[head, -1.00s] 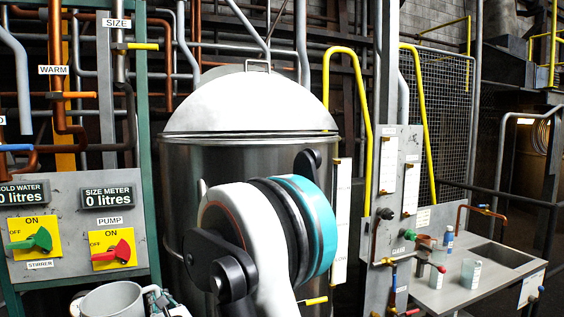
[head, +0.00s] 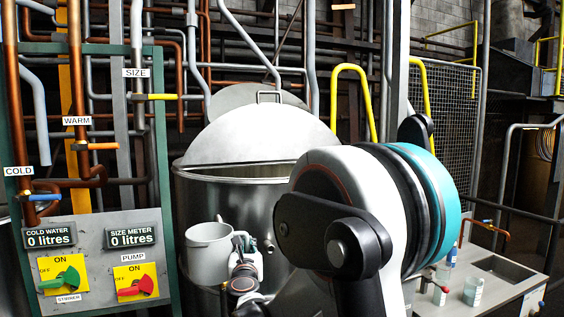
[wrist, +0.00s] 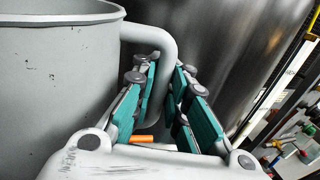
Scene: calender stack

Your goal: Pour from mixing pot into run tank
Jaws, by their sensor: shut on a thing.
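The mixing pot (head: 207,247) is a light grey pot with a side handle (wrist: 165,45). It looks upright in the head view, in front of the big steel tank's left side and below its rim. My gripper (head: 243,258) is shut on the handle. The wrist view shows its teal finger pads (wrist: 168,92) on either side of the handle, with the pot wall at left. The pot's contents cannot be seen. The big steel tank (head: 205,197), seemingly the run tank, has a domed lid (head: 265,140) with an opening showing below it. My arm hides its right part.
A control panel (head: 95,262) at left carries a green stirrer knob (head: 63,282), a red pump knob (head: 137,286) and meters reading 0 litres. Pipes with valves rise above it. At right a bench (head: 505,268) has a sink and small containers (head: 473,291).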

